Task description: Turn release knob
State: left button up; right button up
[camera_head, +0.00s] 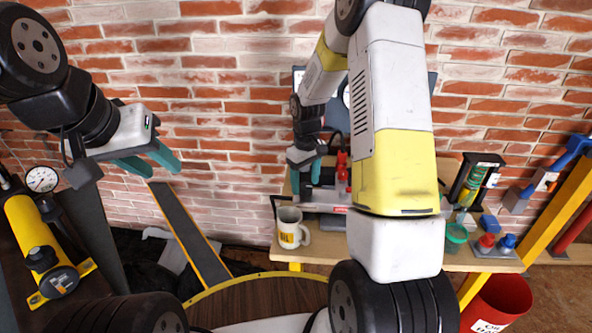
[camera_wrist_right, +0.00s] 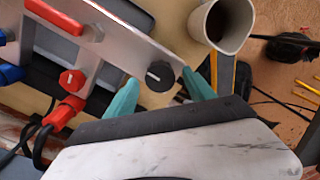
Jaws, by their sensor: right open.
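A black knob with a white mark (camera_wrist_right: 160,75) sits on a silver panel in the right wrist view. A red knob (camera_wrist_right: 72,80) is further left on the panel. Another black knob (camera_head: 41,258) is on a yellow cylinder at the left of the head view. No label shows which is the release knob. My right gripper (camera_wrist_right: 160,95) is open, its teal fingertips on either side of the panel's black knob; contact cannot be told. It also shows in the head view (camera_head: 306,168) over the bench. My left gripper (camera_head: 147,162) is open and empty before the brick wall.
A wooden bench (camera_head: 330,249) carries the panel's device, a mug (camera_head: 290,228) close to my right gripper, a green jar (camera_head: 456,237) and red and blue pieces. A pressure gauge (camera_head: 41,179) stands left. A red bucket (camera_head: 497,303) is below right.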

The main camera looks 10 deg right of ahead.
notch_tip(320, 180, up, 7)
dwell(0.3)
jog(key=shift+r, duration=0.1)
notch_tip(320, 180, up, 6)
jog(key=m+t, duration=0.1)
send_over(305, 186)
jog(key=s, duration=0.3)
jog(key=s+r+m+t+y, duration=0.1)
jog(key=s+r+m+t, duration=0.1)
jog(key=s+r, duration=0.6)
jog(key=s+a+r+m+t, duration=0.1)
jog(key=s+r, duration=0.2)
jog(key=s, duration=0.3)
jog(key=s+a+r+m+t+y, duration=0.1)
jog(key=s+r+t, duration=0.1)
jog(key=s, duration=0.5)
jog(key=shift+s+r, duration=0.2)
jog(key=shift+r, duration=0.2)
